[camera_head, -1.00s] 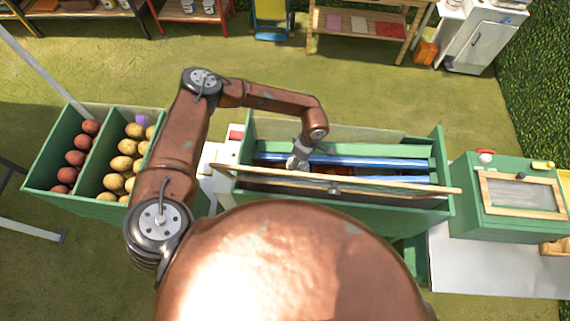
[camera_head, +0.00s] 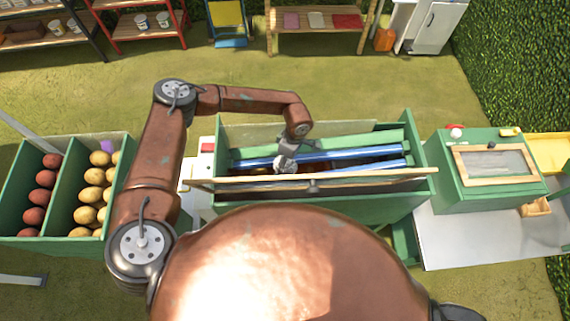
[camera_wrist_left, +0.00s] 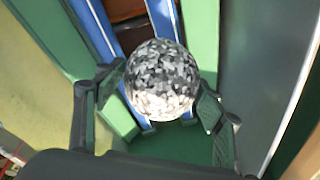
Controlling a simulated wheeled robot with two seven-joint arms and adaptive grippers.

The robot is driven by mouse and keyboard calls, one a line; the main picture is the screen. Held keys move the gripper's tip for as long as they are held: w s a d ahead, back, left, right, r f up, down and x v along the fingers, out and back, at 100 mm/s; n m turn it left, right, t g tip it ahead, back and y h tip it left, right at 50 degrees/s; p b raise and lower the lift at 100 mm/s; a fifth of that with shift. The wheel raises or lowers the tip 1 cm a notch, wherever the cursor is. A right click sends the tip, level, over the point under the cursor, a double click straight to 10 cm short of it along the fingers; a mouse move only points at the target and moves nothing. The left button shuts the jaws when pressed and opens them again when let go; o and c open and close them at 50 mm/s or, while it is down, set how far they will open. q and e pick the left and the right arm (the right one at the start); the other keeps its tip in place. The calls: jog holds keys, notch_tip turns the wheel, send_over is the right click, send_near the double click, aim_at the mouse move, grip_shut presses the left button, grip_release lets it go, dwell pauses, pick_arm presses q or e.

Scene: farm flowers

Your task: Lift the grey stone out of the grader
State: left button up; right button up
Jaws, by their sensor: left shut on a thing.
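The grey stone (camera_wrist_left: 162,79) is round and speckled grey and white. In the left wrist view it sits between the two fingers of my left gripper (camera_wrist_left: 160,100), which is shut on it. Blue and green bars of the grader show behind the stone. In the head view the green grader (camera_head: 330,205) stands in the middle, with a wooden bar along its front. My left gripper (camera_head: 286,162) is at the left part of its bars. Whether the stone touches the bars is not clear. My right gripper is not in view.
A two-part green bin (camera_head: 30,239) with red and yellow round produce stands at the left. A green box with a framed window (camera_head: 496,165) is on a white table (camera_head: 470,238) at the right. Shelves line the back; grass between is free.

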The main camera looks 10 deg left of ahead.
pick_arm(q)
jog(key=shift+r+p, duration=0.8)
jog(key=shift+r, duration=1.4)
jog(key=shift+r+p, duration=1.25)
jog(key=shift+r, duration=2.1)
jog(key=shift+r+p, duration=0.5)
jog(key=shift+r, duration=1)
